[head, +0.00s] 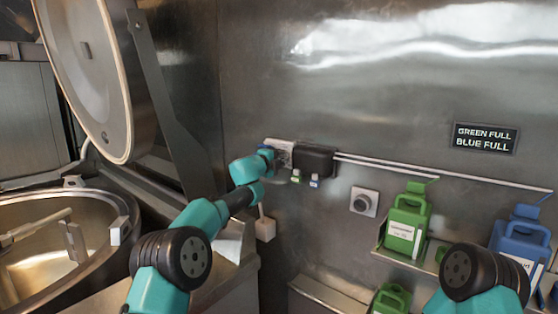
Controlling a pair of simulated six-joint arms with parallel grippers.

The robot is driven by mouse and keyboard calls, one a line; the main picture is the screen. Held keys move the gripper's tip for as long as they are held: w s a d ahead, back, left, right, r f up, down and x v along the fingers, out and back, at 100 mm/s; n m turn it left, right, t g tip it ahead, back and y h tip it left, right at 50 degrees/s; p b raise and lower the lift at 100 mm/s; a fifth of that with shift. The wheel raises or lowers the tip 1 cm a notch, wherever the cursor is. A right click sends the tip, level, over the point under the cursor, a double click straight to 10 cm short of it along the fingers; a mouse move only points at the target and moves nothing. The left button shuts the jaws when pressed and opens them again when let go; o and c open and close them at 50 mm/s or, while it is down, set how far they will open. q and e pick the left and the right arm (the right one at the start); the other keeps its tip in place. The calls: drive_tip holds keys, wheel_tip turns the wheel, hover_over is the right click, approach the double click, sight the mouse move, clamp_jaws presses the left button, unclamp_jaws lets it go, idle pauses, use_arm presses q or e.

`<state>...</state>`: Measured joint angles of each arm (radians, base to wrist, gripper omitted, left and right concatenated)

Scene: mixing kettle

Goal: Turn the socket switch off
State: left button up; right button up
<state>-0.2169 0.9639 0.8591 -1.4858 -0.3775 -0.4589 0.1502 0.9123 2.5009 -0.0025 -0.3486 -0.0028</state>
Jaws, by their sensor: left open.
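My left gripper (282,155) is at the back wall, at the end of the teal arm. It is small in the view, open, and right against or just in front of a pale box (279,144) beside a dark box (315,161). The gripper partly hides the pale box, and I cannot tell whether they touch. A square grey wall plate with a round dark centre (363,202) is to the right and lower. I cannot tell which fitting is the socket switch or its position. My right arm shows at the lower right; its gripper is out of view.
The kettle (60,250) stands open at left, its lid (85,75) raised. Green (407,222) and blue (520,245) jugs stand at right below pipes (440,172). A small white box (265,229) hangs below the left gripper. A sign (485,137) is above.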

use_arm(q)
clamp_jaws()
idle(0.4)
drive_tip(key=shift+n, duration=3.5)
unclamp_jaws()
